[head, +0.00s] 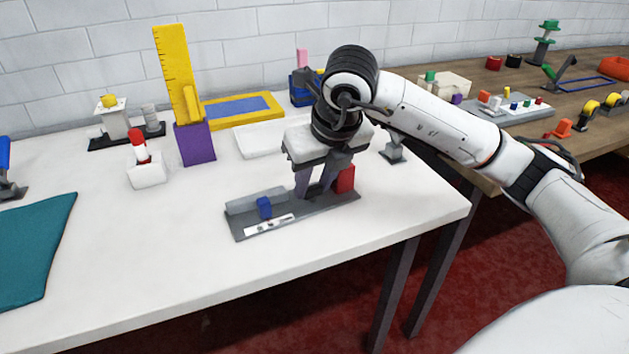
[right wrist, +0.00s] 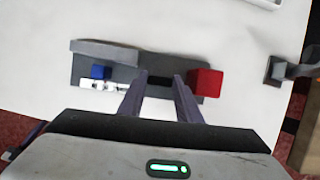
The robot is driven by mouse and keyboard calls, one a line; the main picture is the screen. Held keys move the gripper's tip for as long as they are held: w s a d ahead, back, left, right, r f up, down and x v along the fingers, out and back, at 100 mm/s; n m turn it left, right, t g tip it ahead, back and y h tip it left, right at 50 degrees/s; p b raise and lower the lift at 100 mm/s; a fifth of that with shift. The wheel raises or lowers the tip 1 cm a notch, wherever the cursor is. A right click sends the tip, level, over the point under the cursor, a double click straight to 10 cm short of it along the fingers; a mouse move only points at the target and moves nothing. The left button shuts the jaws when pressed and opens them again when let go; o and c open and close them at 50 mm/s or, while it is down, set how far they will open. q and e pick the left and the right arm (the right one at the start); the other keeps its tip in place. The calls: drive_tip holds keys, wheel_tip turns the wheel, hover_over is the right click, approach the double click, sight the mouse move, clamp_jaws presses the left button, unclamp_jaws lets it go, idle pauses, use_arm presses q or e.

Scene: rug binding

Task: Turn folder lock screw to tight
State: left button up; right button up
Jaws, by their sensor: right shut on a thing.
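The folder is a grey base plate (head: 300,217) with a raised wall along its back. It lies near the front right corner of the white table. A blue block (head: 264,207) and a white marked strip (head: 270,224) sit on its left part, and a red block (head: 345,179) stands at its right end. My right gripper (head: 314,192) points down over the right half, its fingers shut on a small dark part, seemingly the lock screw (right wrist: 161,81). The fingers mostly hide this part, and its turn position cannot be read. My left gripper is not in view.
A purple block (head: 195,145) holding a yellow ruler, a white tray (head: 262,139) and a red-topped white piece (head: 146,172) stand behind and left. A teal cloth (head: 35,245) lies at left. A small grey stand (head: 394,152) is at right. The table's front edge is close.

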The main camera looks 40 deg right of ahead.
idle(0.5)
drive_tip(key=o, duration=1)
drive_tip(key=shift+o, duration=0.2)
drive_tip(key=shift+s+r+p, duration=0.1)
drive_tip(key=shift+r+p, duration=0.2)
drive_tip(key=shift+r, duration=0.15)
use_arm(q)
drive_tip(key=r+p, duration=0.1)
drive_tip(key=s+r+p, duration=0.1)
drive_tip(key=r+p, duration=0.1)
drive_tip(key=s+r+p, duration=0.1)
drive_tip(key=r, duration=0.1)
use_arm(e)
drive_tip(key=v, duration=0.7)
